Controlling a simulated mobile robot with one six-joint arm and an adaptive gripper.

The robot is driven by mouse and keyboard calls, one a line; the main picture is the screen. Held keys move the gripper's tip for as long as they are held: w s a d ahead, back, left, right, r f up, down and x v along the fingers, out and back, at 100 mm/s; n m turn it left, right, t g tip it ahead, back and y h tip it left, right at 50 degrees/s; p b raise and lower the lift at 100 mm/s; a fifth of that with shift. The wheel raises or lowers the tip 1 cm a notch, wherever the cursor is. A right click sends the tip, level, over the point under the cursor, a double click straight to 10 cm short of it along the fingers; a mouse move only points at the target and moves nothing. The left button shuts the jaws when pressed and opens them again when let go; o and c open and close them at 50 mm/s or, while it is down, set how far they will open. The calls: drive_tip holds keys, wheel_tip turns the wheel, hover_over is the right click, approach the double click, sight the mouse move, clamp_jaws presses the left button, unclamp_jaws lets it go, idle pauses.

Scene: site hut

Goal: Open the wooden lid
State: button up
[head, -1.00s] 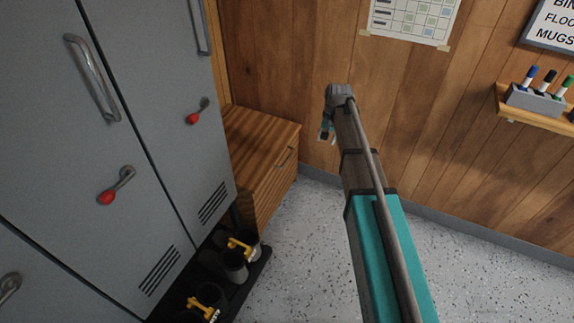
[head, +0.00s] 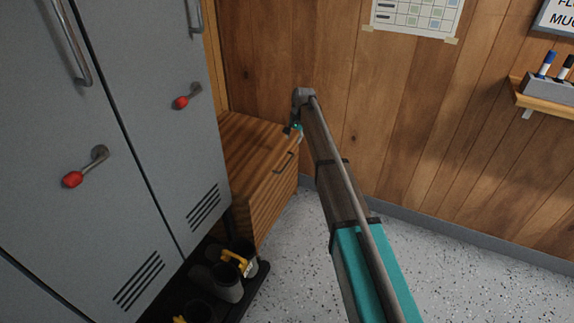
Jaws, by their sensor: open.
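The wooden chest stands against the panelled wall beside the lockers. Its wooden lid (head: 253,142) looks shut and flat on top. A dark bar handle (head: 284,162) is on the chest's front side, near the top edge. My gripper (head: 294,131) is at the end of my outstretched arm, small in the head view. It appears over or just in front of the lid's right edge, above the handle in the picture. Its jaws are open and look empty. I cannot tell how far it is from the lid. The chest's left end is hidden behind the lockers.
Grey lockers (head: 150,110) with handles and red-knobbed levers fill the left. A marker shelf (head: 545,98) is on the right wall. The speckled floor (head: 290,260) is clear.

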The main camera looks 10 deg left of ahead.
sight(288, 163)
idle(0.4)
drive_tip(key=f+b, duration=0.4)
drive_tip(key=a+f+b, duration=0.1)
drive_tip(key=f+b, duration=0.4)
drive_tip(key=a+f+b, duration=0.1)
drive_tip(key=f+b, duration=0.3)
drive_tip(key=shift+w+a+f, duration=0.2)
drive_tip(key=shift+w+f, duration=0.05)
drive_tip(key=shift+w, duration=0.15)
idle(0.4)
idle(0.3)
clamp_jaws()
drive_tip(key=shift+a, duration=0.15)
drive_tip(key=shift+r, duration=0.1)
